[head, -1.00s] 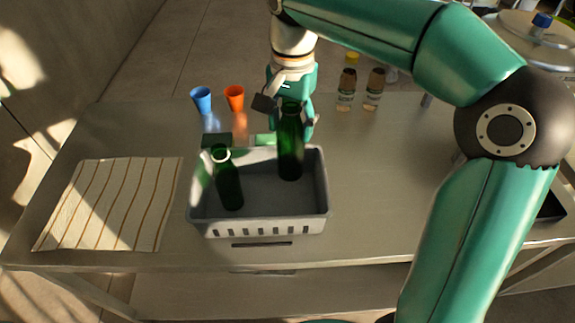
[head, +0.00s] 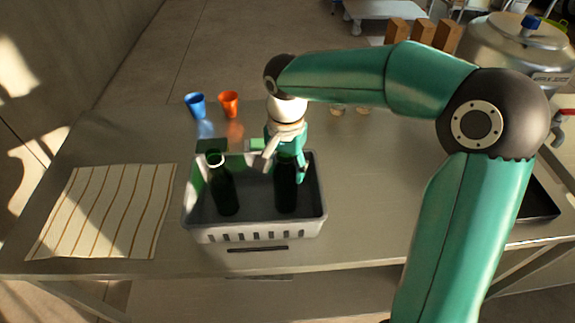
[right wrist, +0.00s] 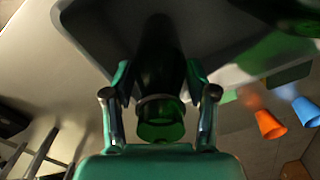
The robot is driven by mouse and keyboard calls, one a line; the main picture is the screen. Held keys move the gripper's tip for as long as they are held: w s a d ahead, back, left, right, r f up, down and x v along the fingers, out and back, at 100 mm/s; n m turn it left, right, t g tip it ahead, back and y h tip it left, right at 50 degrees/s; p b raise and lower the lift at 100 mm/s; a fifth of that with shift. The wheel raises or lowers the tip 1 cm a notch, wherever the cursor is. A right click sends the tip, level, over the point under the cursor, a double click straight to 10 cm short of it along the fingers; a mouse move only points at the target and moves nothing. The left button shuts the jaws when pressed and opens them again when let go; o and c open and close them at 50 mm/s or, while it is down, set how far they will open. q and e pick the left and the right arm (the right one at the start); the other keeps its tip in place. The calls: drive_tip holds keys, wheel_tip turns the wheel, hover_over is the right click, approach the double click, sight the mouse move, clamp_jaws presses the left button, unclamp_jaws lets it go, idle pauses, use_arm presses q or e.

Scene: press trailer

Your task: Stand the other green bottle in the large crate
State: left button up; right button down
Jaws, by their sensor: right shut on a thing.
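The large crate (head: 255,235) is a grey crate with a slotted front, on the metal table. One green bottle (head: 223,188) stands in its left part, leaning slightly. The other green bottle (head: 286,192) is upright in the right part, inside the crate walls. My right gripper (head: 286,165) is shut on this bottle near its top, from above and behind. In the right wrist view the bottle (right wrist: 160,115) lies between the two fingers, with its neck end towards the camera. Whether its base touches the crate floor is hard to tell. My left gripper is not in view.
A blue cup (head: 195,105) and an orange cup (head: 229,104) stand behind the crate. A striped cloth (head: 105,212) lies to its left. A large metal pot (head: 520,60) is at the back right.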

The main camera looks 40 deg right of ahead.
drive_tip(key=shift+c, duration=1.6)
unclamp_jaws()
wheel_tip(320, 180, up, 12)
